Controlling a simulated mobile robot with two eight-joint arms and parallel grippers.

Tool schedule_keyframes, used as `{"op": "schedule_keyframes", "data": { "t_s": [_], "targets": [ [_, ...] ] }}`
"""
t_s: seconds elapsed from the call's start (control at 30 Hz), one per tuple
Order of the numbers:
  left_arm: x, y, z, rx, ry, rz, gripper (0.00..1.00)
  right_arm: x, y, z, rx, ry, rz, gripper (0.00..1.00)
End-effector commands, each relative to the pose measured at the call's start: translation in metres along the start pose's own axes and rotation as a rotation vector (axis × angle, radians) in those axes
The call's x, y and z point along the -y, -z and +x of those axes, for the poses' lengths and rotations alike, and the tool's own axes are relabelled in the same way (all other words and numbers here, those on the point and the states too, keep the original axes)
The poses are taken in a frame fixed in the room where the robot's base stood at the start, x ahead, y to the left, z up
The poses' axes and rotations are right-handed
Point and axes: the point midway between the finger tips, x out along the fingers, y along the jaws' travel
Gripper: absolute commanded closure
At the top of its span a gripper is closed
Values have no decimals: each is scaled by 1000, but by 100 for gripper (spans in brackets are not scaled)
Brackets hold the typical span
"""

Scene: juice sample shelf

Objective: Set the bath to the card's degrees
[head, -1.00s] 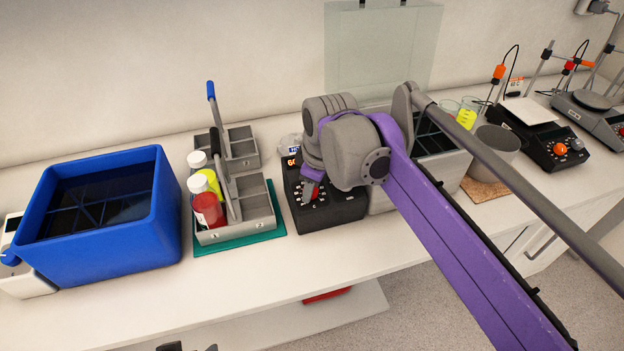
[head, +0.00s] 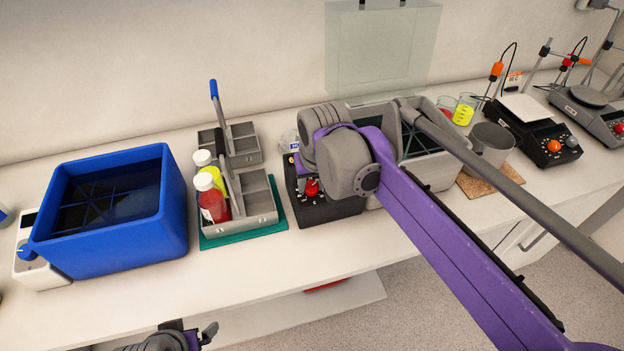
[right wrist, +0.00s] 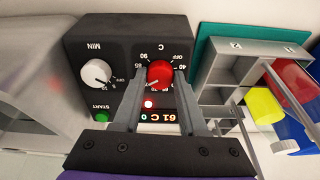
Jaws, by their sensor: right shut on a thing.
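The black control box (head: 325,212) of the grey water bath (head: 440,175) has a red degree knob (head: 312,187). In the right wrist view, the red knob (right wrist: 159,73) sits between the two fingers of my right gripper (right wrist: 160,80), shut on it. My left gripper (head: 190,338) shows partly at the bottom edge.
A blue tub (head: 120,235) stands at the left. Grey caddies with bottles (head: 213,205) stand on a teal mat (head: 243,229) left of the control box. A grey beaker (head: 490,145) and black stirrer (head: 540,145) are at the right. The front bench strip is clear.

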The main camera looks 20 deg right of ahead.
Motion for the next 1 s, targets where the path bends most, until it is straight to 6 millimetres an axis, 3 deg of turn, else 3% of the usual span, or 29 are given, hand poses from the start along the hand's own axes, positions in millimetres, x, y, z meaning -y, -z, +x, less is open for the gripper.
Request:
{"op": "schedule_keyframes", "data": {
  "t_s": [0.4, 1.0],
  "targets": [
    [0, 6, -7, -4, 0, 0, 0, 0, 2, -2, -4, -12, 223, 100],
    [0, 7, -8, -5, 0, 0, 0, 0, 2, -1, -4, -14, 266, 100]
  ]
}}
